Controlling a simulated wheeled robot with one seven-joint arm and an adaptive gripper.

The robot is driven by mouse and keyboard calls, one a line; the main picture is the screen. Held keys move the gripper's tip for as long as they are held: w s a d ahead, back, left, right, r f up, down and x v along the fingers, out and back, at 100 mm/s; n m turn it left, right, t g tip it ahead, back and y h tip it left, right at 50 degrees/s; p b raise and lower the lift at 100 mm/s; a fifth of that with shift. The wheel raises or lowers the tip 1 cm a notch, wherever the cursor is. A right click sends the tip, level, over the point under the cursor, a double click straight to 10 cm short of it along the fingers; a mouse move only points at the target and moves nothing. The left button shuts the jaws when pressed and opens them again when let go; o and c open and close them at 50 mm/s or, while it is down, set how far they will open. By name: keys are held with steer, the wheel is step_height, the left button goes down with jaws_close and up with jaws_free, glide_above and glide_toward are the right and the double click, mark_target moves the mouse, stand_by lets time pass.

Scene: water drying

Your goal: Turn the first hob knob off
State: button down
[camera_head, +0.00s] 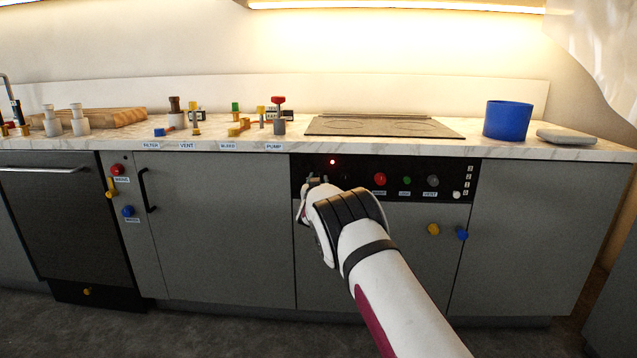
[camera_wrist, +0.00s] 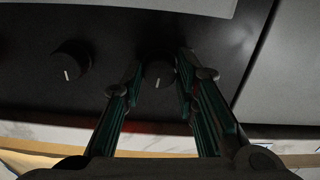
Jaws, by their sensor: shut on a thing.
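The first hob knob (camera_wrist: 160,75) is a black round knob with a white mark, on the black control panel (camera_wrist: 30,45). Its mark points toward the bottom of the wrist view, the countertop side, slightly tilted. My gripper (camera_wrist: 161,78) is shut on this knob, one finger on each side. In the head view my gripper (camera_head: 313,181) is at the panel's left end and covers most of the knob. A second black knob (camera_wrist: 71,62) with a white mark is beside it in the wrist view, apart from my fingers.
Red (camera_head: 379,179), green (camera_head: 405,181) and grey (camera_head: 432,181) knobs are farther right. The hob (camera_head: 385,126) is above, with a blue pot (camera_head: 507,120) right of it. The floor in front is clear.

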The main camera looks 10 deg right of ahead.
steer(key=shift+n, duration=0.7)
steer(key=shift+f, duration=0.1)
steer(key=c, duration=1.2)
jaws_free()
steer(key=shift+c, duration=0.2)
steer(key=shift+s, duration=0.1)
steer(key=v, duration=1.1)
steer(key=shift+s+a, duration=0.2)
steer(key=shift+s, duration=0.2)
